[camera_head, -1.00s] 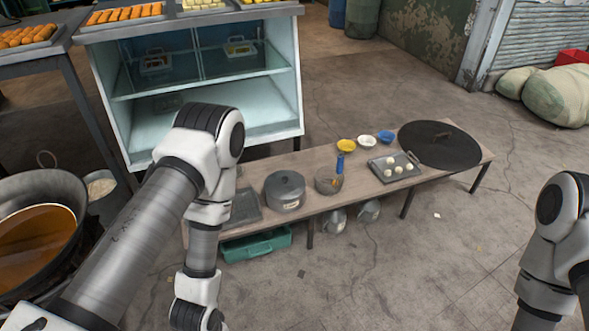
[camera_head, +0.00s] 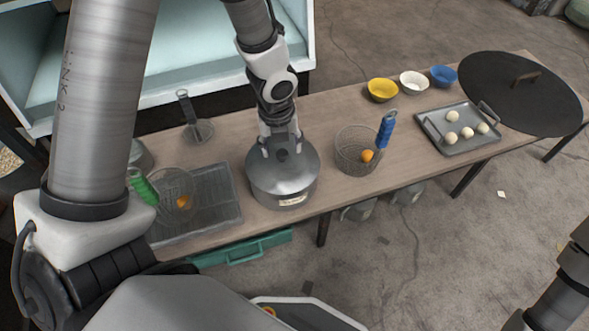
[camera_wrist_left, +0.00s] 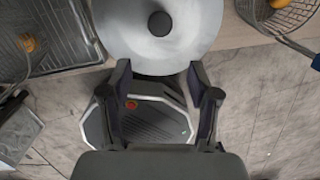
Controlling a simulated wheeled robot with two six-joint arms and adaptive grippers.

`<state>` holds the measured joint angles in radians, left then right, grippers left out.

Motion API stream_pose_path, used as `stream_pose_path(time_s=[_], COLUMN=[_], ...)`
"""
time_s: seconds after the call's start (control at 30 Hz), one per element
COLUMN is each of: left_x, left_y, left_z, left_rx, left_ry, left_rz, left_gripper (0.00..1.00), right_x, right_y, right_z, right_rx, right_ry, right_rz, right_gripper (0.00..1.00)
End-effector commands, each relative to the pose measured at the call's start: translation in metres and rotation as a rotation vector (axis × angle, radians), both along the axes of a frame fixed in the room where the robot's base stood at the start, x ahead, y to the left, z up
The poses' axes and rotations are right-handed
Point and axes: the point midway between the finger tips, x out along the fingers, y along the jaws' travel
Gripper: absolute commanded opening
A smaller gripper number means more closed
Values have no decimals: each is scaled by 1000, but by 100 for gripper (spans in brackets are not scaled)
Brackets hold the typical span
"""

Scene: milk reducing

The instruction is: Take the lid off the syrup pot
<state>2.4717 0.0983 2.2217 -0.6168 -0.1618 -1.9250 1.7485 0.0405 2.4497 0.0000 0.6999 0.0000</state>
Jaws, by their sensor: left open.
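The syrup pot (camera_head: 284,197) is a grey metal pot with a small label, upright near the front edge of the bench. Its round metal lid (camera_head: 259,172) is on it and has a dark knob, which shows clearly in the wrist view (camera_wrist_left: 160,23). My left gripper (camera_head: 282,152) points down over the lid, close to the knob. In the wrist view its two fingers (camera_wrist_left: 158,78) are apart with nothing between them, and the knob appears beyond the tips. I cannot tell whether the fingers touch the lid. Only part of my right arm shows at the right edge; its gripper is out of view.
A wire basket (camera_head: 350,152) with a blue handle stands right of the pot. A dark tray (camera_head: 226,192) and a green-handled strainer (camera_head: 172,201) lie left. Farther right are bowls (camera_head: 414,83), a tray of white balls (camera_head: 466,147) and a large dark disc (camera_head: 500,90).

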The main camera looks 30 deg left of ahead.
Motion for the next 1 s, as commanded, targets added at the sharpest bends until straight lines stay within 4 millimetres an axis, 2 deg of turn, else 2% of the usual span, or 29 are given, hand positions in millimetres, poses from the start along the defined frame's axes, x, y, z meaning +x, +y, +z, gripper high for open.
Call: stream_pose_path(time_s=[0.03,0.13,0.37,0.6,0.67,0.87,0.9,0.97,1.0], left_x=[6,10,14,19,20,20,20,20,20], left_y=[5,10,14,19,19,19,19,19,19], left_z=[-11,-9,-33,-74,-79,-76,-76,-76,-76], left_rx=[29,65,71,69,68,68,68,68,68], left_ry=[-12,-13,-10,-9,-10,-10,-10,-10,-10], left_rz=[-84,-186,-206,-203,-203,-203,-203,-203,-202], left_gripper=[61,61,61,61,61,61,58,37,22], right_x=[0,0,0,0,0,1,1,0,0], right_y=[0,0,0,0,0,0,0,0,0], right_z=[-24,-32,-53,-93,-97,-93,-93,-93,-93], right_rx=[0,0,0,0,0,0,0,0,0], right_ry=[-1,-1,-1,-1,-1,-2,-2,-2,-2], right_rz=[0,0,0,1,1,1,1,1,1], right_gripper=[40,40,40,40,40,40,40,40,40])
